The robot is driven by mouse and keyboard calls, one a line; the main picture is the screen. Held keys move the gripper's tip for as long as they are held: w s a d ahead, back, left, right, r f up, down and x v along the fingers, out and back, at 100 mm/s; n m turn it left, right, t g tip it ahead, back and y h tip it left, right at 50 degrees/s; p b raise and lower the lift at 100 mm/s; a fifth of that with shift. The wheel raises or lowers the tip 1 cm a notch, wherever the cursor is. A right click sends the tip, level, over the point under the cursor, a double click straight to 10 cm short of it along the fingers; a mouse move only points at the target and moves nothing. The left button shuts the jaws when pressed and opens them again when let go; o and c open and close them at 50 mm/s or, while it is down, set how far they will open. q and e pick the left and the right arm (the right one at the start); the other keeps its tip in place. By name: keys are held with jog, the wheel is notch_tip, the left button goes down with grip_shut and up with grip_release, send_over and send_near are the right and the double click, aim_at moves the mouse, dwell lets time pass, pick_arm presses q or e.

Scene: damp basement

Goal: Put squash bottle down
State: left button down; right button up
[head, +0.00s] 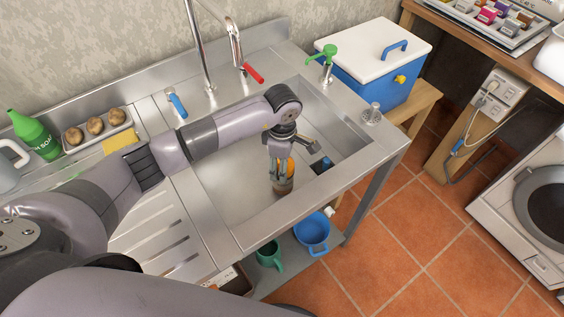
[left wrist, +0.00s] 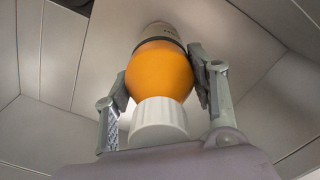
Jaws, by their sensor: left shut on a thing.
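The squash bottle (head: 284,184) has an orange body, a dark label band and a white ribbed cap. It is inside the steel sink basin (head: 225,180). My left gripper (head: 283,168) reaches down into the basin and is shut on the bottle. In the left wrist view the two fingers press on both sides of the orange bottle (left wrist: 160,72), just beyond its white cap (left wrist: 158,122). The bottle looks about upright. I cannot tell whether its base touches the basin floor. My right gripper is not in view.
A dark blue item (head: 321,165) is in the basin right of the bottle. A tap (head: 236,50) stands behind. A green soap bottle (head: 36,135), a tray of potatoes (head: 97,127) and a yellow sponge (head: 120,142) are at left. A blue cooler (head: 372,65) is right.

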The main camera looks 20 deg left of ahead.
pick_arm(q)
jog(key=shift+f, duration=0.2)
jog(key=c, duration=0.7)
grip_release()
jog(key=shift+r, duration=0.1)
jog(key=shift+r, duration=0.15)
notch_tip(320, 180, up, 11)
jog(key=b, duration=0.3)
jog(key=shift+r, duration=0.5)
